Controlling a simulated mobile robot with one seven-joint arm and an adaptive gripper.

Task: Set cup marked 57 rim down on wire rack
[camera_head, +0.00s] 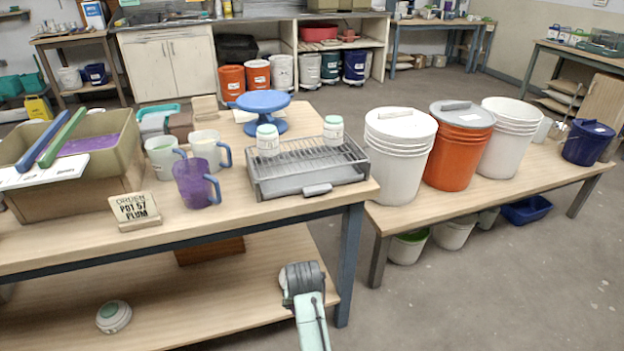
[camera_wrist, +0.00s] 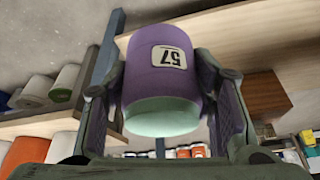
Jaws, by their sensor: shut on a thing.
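The purple cup (camera_wrist: 158,80) marked 57 is between the two fingers of my gripper (camera_wrist: 162,72), which is shut on its sides. The wrist view looks upside down: the number label is inverted and the cup's mint-green end points to the picture's bottom. I cannot tell for sure whether that end is rim or base. In the head view the held cup is not visible; only part of my arm shows in front of the table. The wire rack (camera_head: 312,168) stands at the table's right end, with white, mint-ended cups (camera_head: 268,140) (camera_head: 333,133) on it.
A purple mug (camera_head: 195,184), white mugs (camera_head: 206,150) and an order sign (camera_head: 134,209) stand left of the rack. A blue turntable (camera_head: 264,103) is behind it. Large buckets (camera_head: 395,165) stand to its right. Bare wires show between and before the rack's cups.

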